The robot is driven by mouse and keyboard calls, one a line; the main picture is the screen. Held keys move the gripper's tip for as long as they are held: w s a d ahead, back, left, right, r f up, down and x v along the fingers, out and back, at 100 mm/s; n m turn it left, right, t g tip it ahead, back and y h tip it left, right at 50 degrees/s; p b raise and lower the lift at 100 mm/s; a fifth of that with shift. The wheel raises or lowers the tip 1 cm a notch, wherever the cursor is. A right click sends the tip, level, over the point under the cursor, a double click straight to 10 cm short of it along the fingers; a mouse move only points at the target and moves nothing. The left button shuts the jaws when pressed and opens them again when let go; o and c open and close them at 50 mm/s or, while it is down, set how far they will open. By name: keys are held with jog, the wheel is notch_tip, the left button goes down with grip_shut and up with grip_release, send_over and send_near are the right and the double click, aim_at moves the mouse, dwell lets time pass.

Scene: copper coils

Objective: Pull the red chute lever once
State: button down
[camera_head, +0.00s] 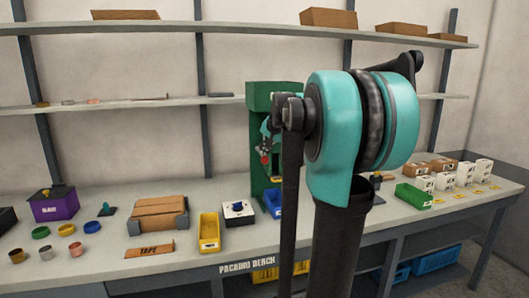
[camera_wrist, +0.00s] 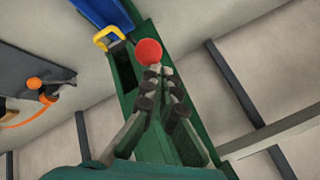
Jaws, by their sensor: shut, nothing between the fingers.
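The red ball knob of the chute lever (camera_wrist: 149,51) shows in the wrist view just beyond my fingertips. It also shows small in the head view (camera_head: 264,160), in front of the green chute housing (camera_head: 262,98). My gripper (camera_wrist: 160,72) is shut with nothing between its fingers. Its tips overlap the knob's lower edge in the picture; I cannot tell whether they touch it. The lever's shaft is hidden behind the fingers. In the head view my arm hides part of the area right of the housing.
A blue bin (camera_head: 272,203) stands at the housing's foot. A purple box (camera_head: 55,207) and several coils lie farther left. Several white boxes (camera_head: 465,174) stand at right.

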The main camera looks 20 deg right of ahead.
jog(key=shift+s+f, duration=0.1)
jog(key=shift+f, duration=0.8)
dwell(1.0)
dwell(0.4)
jog(key=shift+w+r, duration=0.15)
jog(key=shift+r, duration=1.15)
jog(key=shift+w+r, duration=0.1)
jog(key=shift+r, duration=1.2)
jog(key=shift+w+r, duration=0.15)
jog(key=shift+r, duration=1.1)
jog(key=shift+w+r, duration=0.1)
jog(key=shift+r, duration=1.15)
